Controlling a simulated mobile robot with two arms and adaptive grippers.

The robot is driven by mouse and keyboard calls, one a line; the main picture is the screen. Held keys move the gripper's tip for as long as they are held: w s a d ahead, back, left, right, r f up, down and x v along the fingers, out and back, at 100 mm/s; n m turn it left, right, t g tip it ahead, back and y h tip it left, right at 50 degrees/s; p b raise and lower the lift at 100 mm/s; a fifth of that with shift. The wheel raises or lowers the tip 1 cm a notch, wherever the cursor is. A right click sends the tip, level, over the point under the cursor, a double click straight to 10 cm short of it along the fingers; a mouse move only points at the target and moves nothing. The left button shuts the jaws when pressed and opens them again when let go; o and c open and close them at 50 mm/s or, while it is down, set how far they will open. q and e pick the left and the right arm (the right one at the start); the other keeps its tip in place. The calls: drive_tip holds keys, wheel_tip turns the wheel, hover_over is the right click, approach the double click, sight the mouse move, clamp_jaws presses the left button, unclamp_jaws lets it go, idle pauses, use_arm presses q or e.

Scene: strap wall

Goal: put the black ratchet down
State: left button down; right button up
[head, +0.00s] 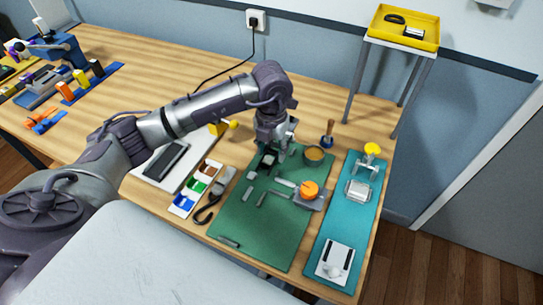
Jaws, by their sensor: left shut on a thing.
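My left arm reaches in from the left over the wooden table. My left gripper (268,153) points down over the upper left part of the green mat (240,225). It is shut on a small dark thing, which I take to be the black ratchet (266,163). The fingers partly hide it, and I cannot tell whether it touches the mat. My right gripper is not in view.
Several small grey pieces and an orange round part (309,189) lie on the green mat. A round tan dish (314,154) sits at its top edge. A teal mat (337,215) with fixtures is to the right. Colored bins (195,188) stand left. The mat's lower middle is clear.

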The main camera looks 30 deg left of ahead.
sight(271, 153)
use_arm(q)
wheel_tip(271, 153, down, 3)
drive_tip(key=shift+s+f+p, duration=0.1)
drive_tip(key=shift+f+p, duration=0.05)
drive_tip(key=shift+p, duration=0.35)
drive_tip(key=shift+f, duration=0.2)
drive_tip(key=shift+f, duration=0.1)
drive_tip(key=c, duration=1)
unclamp_jaws()
drive_tip(key=shift+f, duration=0.1)
drive_tip(key=o, duration=0.5)
